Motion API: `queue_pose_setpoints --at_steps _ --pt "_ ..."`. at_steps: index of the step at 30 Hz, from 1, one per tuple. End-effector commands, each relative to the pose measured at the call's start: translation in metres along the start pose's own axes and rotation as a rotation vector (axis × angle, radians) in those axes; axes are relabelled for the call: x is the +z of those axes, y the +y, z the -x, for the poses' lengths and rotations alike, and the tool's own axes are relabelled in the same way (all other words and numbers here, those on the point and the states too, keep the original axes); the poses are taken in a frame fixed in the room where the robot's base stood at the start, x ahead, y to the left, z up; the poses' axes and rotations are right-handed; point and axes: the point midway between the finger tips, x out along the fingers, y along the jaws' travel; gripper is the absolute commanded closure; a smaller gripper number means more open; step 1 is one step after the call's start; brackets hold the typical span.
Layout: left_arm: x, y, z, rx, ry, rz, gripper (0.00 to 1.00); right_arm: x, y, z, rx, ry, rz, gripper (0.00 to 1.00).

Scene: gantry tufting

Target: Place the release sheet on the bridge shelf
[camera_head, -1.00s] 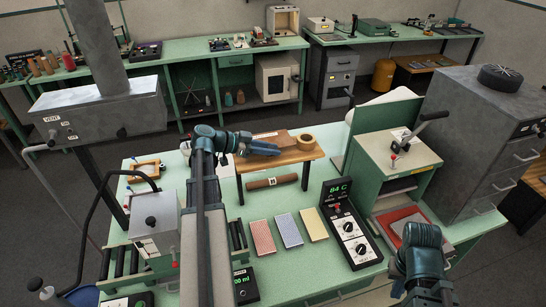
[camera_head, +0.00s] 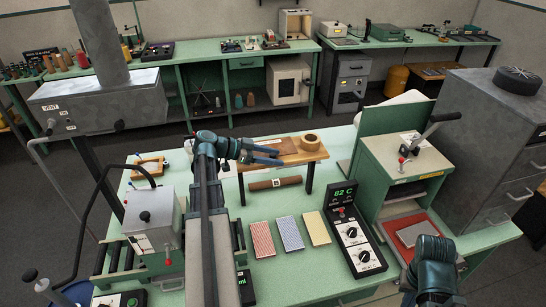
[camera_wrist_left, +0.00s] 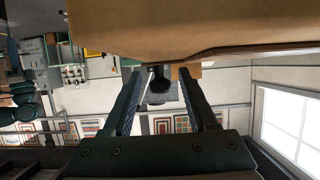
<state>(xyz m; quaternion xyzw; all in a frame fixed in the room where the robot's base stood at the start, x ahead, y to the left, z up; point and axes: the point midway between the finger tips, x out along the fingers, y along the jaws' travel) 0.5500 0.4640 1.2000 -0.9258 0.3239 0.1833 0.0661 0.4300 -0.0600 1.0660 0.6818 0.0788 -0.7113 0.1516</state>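The bridge shelf (camera_head: 314,155) is a small wooden board on dark legs at the middle of the green bench. A thin brown piece (camera_head: 287,146), which looks like the release sheet, lies flat on its left part. My left gripper (camera_head: 270,156) is at the shelf's left front edge, its two blue fingers pointing right and apart. In the left wrist view the fingers (camera_wrist_left: 163,88) are apart with nothing clearly between them, and a broad tan board (camera_wrist_left: 200,30) fills the top. My right gripper (camera_head: 434,270) is low at right; its fingertips are not distinguishable.
A tape roll (camera_head: 310,142) stands on the shelf's right end. A brown roll (camera_head: 274,183) lies in front of it. Three coloured cards (camera_head: 290,233), a control box reading 82 C (camera_head: 354,235) and a green press (camera_head: 403,165) stand nearby. A grey oven (camera_head: 145,225) is at left.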

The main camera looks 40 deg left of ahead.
Motion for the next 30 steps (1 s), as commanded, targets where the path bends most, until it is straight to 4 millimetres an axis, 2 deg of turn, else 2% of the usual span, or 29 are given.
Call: queue_pose_setpoints --at_steps 8,21,30 --pt "-0.005 0.0 0.002 0.0 0.0 0.0 0.42 0.0 0.0 0.005 0.0 0.0 -0.001 1.0" --pt "-0.004 -0.001 0.067 -0.001 0.0 0.0 0.42 0.002 0.003 0.029 -0.001 0.0 -0.006 1.0" --pt "-0.002 0.0 0.076 0.0 0.0 0.0 0.42 0.002 0.003 0.031 -0.001 0.0 -0.007 1.0"
